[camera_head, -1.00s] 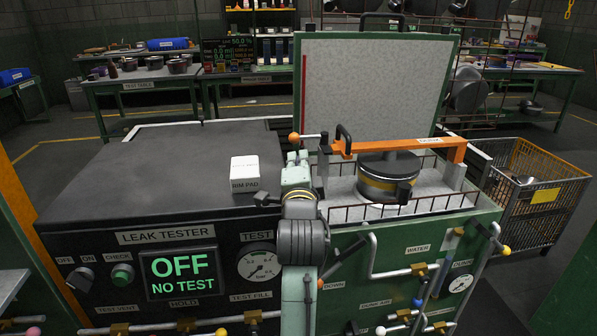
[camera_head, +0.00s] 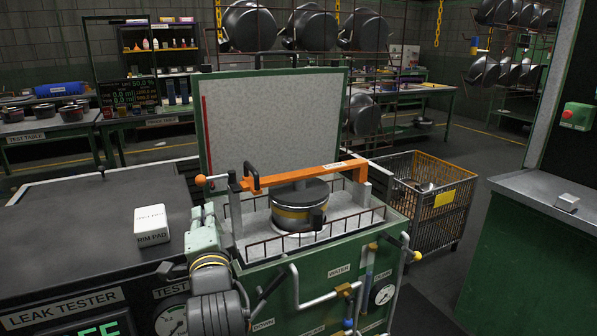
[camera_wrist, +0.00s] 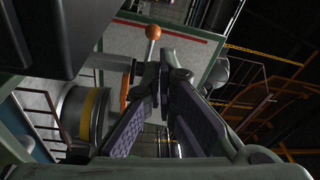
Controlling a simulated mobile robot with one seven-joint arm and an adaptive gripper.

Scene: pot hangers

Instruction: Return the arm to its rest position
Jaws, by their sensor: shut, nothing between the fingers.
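The orange ball knob (camera_wrist: 153,32) of the clamp lever shows just beyond the fingertips in that view. It also shows in the head view (camera_head: 200,180). I cannot tell the gap, but nothing is held.
A pot (camera_head: 299,205) with a yellow band sits under the orange clamp bar (camera_head: 310,177) in the railed tank. A white rim pad (camera_head: 151,225) lies on the dark tester top. A wire basket (camera_head: 430,200) stands right of the tank. Open floor shows further right.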

